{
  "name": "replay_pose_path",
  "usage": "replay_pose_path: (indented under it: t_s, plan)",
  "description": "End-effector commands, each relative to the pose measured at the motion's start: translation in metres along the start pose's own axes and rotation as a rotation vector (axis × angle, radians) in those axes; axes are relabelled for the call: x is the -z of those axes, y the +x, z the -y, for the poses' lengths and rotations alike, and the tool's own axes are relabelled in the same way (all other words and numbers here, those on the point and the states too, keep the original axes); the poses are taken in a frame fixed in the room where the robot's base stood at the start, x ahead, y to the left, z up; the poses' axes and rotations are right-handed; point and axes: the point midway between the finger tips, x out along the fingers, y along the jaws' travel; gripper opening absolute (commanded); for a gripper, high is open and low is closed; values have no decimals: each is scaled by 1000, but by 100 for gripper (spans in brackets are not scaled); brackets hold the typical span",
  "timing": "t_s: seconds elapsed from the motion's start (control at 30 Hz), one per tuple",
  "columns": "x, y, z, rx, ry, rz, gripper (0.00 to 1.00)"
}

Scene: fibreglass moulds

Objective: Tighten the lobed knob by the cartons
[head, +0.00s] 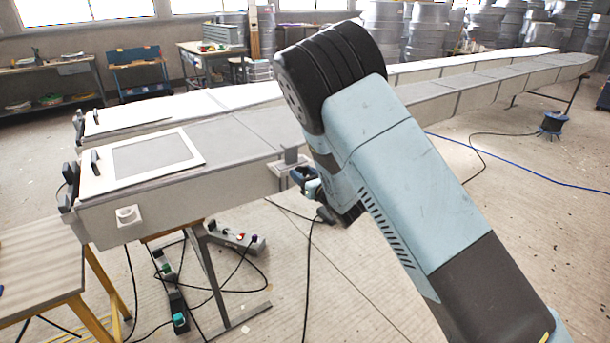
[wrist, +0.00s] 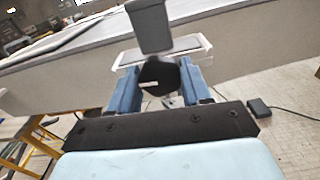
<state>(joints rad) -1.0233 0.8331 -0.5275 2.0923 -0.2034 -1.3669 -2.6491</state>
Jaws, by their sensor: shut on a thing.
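In the wrist view a black lobed knob (wrist: 157,74) sits between the two blue fingers of my gripper (wrist: 160,80), below a grey clamp (wrist: 152,25) at the edge of the long mould. The fingers are shut on the knob from both sides. In the head view my gripper (head: 308,182) is beside the mould's near side, just under the grey clamp (head: 289,160). The knob is hidden there by the gripper and arm. I cannot make out cartons near it in either view.
The long grey mould (head: 180,190) runs from the left to the far right. Power strips (head: 236,241) and black cables lie on the floor below it. A wooden table (head: 35,262) stands at the lower left. The floor (head: 480,260) on the right is mostly clear.

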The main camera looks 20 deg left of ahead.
Motion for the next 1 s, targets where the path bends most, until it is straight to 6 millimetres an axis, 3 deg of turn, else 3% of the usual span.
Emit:
replay_pose_path:
  t_s: [0.27, 0.67, 1.0]
  plan:
    - [0, 0, 0, 0, 0, 0, 18]
    - [0, 0, 1, 2, 83, 1, 17]
    - [-1, 1, 2, 1, 356, 2, 17]
